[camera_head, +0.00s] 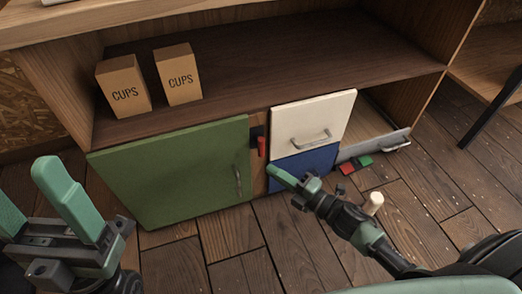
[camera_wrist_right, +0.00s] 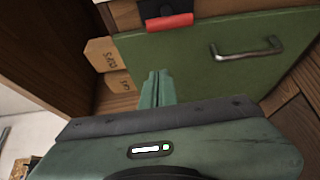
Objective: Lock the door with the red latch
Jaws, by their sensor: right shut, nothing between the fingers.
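The red latch (camera_head: 261,146) is a short bar on a dark plate, mounted on the wooden strip just right of the green door (camera_head: 170,175). It stands upright along the door's edge, and in the right wrist view the red latch (camera_wrist_right: 169,22) lies beside the top edge of the green door (camera_wrist_right: 215,60). The green door appears closed, with a metal handle (camera_head: 238,180) near its right side. My right gripper (camera_head: 272,170) is shut and empty, just below and right of the latch, apart from it. My left gripper (camera_head: 22,182) is open and empty at the far left.
A white drawer (camera_head: 300,120) and a blue drawer (camera_head: 300,168) sit right of the latch. A grey front (camera_head: 370,147) is further right. Two CUPS boxes (camera_head: 124,88) (camera_head: 178,76) stand on the shelf.

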